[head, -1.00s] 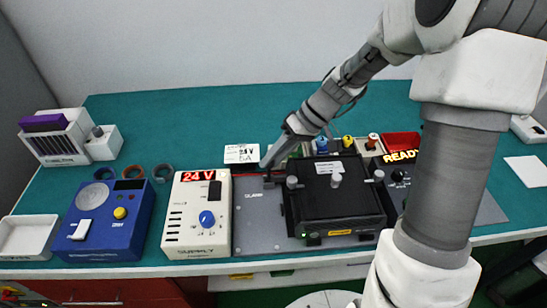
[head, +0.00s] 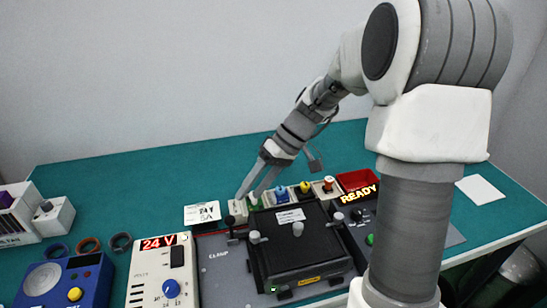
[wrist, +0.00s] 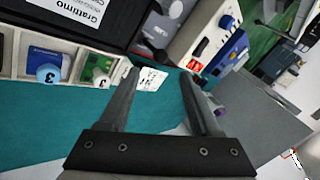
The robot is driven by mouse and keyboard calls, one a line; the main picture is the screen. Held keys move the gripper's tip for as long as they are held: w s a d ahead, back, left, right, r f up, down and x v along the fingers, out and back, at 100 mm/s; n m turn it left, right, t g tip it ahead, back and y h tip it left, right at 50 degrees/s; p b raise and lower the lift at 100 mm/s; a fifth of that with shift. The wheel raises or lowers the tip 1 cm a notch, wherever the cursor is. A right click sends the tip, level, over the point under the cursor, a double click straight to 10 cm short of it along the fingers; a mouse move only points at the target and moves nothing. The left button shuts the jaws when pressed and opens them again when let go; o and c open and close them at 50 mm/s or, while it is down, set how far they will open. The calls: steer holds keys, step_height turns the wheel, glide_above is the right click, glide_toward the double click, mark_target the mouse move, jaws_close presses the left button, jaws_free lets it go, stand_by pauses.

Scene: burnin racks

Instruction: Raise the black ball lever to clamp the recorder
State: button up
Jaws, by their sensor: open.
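The recorder (head: 300,255) is a black box with grey knobs on the clamp plate (head: 222,270), which is marked CLAMP. The black ball lever (head: 231,221) is at the plate's back left, beside the recorder's rear left corner, and looks roughly upright. My gripper (head: 248,196) is open and empty, behind and just above the lever, its fingers pointing down. The fingers look apart from the lever. In the wrist view my gripper (wrist: 160,75) has nothing between its fingers, and the recorder (wrist: 75,25) shows at upper left. Whether the recorder is clamped I cannot tell.
A white supply (head: 163,275) reading 24 V stands left of the plate. A white card (head: 202,213) lies behind the supply. The teal table (head: 130,185) is clear at back left.

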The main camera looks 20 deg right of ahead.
steer(key=v, duration=0.9)
steer(key=shift+p, duration=0.35)
